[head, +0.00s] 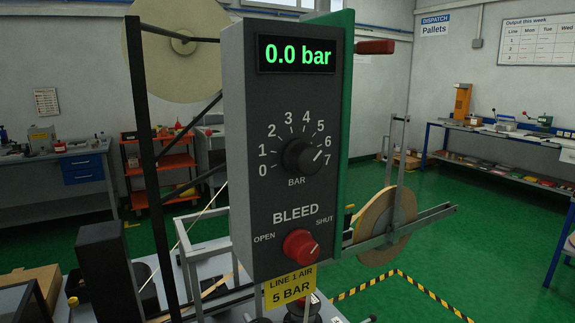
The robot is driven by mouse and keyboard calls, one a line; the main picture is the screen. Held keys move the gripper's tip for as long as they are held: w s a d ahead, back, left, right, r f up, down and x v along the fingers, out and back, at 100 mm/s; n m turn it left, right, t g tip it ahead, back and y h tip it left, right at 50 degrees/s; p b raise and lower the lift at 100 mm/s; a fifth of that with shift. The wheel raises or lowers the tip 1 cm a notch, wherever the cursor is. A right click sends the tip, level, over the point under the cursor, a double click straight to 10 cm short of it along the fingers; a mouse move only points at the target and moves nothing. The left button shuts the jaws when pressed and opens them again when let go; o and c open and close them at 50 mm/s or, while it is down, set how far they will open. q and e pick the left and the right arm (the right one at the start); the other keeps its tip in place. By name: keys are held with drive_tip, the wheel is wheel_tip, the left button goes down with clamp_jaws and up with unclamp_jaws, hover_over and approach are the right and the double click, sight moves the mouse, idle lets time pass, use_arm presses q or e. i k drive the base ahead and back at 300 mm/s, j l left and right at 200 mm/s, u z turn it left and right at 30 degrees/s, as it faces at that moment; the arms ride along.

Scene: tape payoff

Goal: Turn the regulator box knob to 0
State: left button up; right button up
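The dark grey regulator box (240,180) stands upright in the middle of the head view, close to me. Its black knob (300,157) sits in a printed BAR scale from 0 at lower left to 7 at right. The knob's white mark points right, near 6 and 7. The display (296,54) reads 0.0 bar in green. A yellow tag (290,290) under the box reads LINE 1 AIR 5 BAR. I make out neither gripper in this view.
A green panel (345,120) backs the box, with a dark red handle (376,47) beside it. A black frame post (147,150) stands left of the box. A tape reel (380,225) is behind at right.

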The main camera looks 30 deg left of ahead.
sight(299, 156)
drive_tip(key=u, duration=1.05)
